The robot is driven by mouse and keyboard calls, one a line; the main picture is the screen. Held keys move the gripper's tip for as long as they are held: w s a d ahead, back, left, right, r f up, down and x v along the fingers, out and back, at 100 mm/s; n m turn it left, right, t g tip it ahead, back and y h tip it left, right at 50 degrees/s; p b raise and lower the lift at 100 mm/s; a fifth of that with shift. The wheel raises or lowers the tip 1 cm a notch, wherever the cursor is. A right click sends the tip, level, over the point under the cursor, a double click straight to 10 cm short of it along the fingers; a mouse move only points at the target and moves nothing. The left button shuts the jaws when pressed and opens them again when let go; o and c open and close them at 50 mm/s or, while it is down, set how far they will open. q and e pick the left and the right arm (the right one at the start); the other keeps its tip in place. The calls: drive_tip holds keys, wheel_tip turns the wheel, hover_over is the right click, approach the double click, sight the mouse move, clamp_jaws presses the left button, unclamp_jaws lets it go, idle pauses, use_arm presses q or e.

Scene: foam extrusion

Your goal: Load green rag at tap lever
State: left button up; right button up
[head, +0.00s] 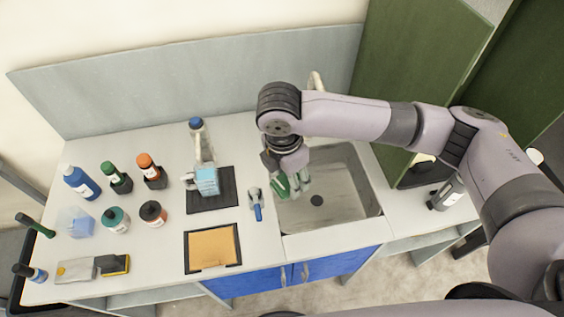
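The green rag (281,187) is a small crumpled green shape below my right gripper (287,178), over the left side of the sink. The gripper points down and appears shut on it; its fingertips are partly hidden by the rag. The tap (316,80) shows only as a pale curved top behind my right arm. Its lever cannot be made out, as the arm covers the area. My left gripper is not in view.
The sink (350,205) is empty, with a dark drain. A blue-handled tool (257,205) lies left of it. A light blue item (207,182) stands on a dark mat, above an orange sheet (212,247). Several bottles crowd the left counter. A green cabinet (415,60) rises at right.

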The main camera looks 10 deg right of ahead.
drive_tip(key=n, duration=0.1)
drive_tip(key=a+n, duration=0.1)
drive_tip(key=shift+w+a+r+n+p, duration=0.2)
drive_tip(key=shift+r+n+p, duration=0.1)
drive_tip(key=shift+n+p, duration=0.1)
drive_tip(key=shift+n, duration=0.3)
drive_tip(key=shift+w+f, duration=0.1)
drive_tip(key=shift+w, duration=0.05)
drive_tip(key=shift+w+d+f+b, duration=0.2)
drive_tip(key=shift+w+d+b, duration=0.1)
drive_tip(key=shift+b, duration=0.2)
drive_tip(key=w+d+f+b, duration=0.2)
drive_tip(key=w+d+b, duration=0.3)
drive_tip(key=w+d, duration=0.3)
drive_tip(key=shift+d+f, duration=0.15)
drive_tip(key=shift+d, duration=0.9)
